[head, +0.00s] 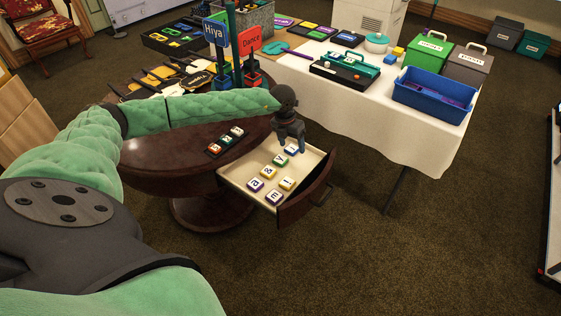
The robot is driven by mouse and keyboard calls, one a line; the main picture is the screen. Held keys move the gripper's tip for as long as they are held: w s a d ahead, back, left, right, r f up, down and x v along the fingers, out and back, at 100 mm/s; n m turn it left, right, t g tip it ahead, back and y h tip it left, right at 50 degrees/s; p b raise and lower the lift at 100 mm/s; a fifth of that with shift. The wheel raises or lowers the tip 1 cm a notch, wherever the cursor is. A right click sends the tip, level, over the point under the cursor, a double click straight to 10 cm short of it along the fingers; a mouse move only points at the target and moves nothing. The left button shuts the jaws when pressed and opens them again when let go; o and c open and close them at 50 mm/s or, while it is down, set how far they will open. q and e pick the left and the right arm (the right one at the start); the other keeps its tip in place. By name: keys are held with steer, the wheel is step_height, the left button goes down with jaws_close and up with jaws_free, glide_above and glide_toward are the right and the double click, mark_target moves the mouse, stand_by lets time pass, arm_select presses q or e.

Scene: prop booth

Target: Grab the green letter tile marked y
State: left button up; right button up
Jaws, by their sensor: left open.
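Several small letter tiles lie in the open drawer of the round brown table. A green-edged tile (280,160) lies near the drawer's far end; its letter is too small to read surely. A blue tile (291,150) lies just beyond it, almost under my left gripper (291,143). My left gripper is open, points down above the far end of the drawer and shows nothing held. It is close to the blue tile; I cannot tell the exact height gap. My right gripper does not show.
Purple (255,185), yellow (287,184) and blue (274,197) tiles lie nearer in the drawer (231,175). A dark rack (226,141) with tiles and signs marked Hiya (215,32) and Dance (250,41) stand on the round table (150,155). A white-clothed table (345,110) stands behind.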

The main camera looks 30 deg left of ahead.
arm_select(q)
steer(key=g+y, duration=0.1)
steer(key=y, duration=0.1)
glide_above(281, 159)
steer(key=shift+w+a+f, duration=0.1)
steer(key=shift+a+f, duration=0.1)
steer(key=shift+f, duration=0.05)
steer(key=shift+a+f+n, duration=0.15)
steer(key=shift+a+n, duration=0.15)
step_height(281, 159, down, 2)
steer(key=shift+f+p, duration=0.1)
steer(key=shift+p, duration=0.25)
steer(key=shift+d+f+p, duration=0.2)
steer(key=shift+f+p, duration=0.25)
steer(key=shift+f, duration=0.9)
steer(key=shift+d+f+p, duration=0.2)
steer(key=shift+f+p, duration=0.2)
steer(key=shift+f, duration=0.9)
steer(key=c, duration=1.1)
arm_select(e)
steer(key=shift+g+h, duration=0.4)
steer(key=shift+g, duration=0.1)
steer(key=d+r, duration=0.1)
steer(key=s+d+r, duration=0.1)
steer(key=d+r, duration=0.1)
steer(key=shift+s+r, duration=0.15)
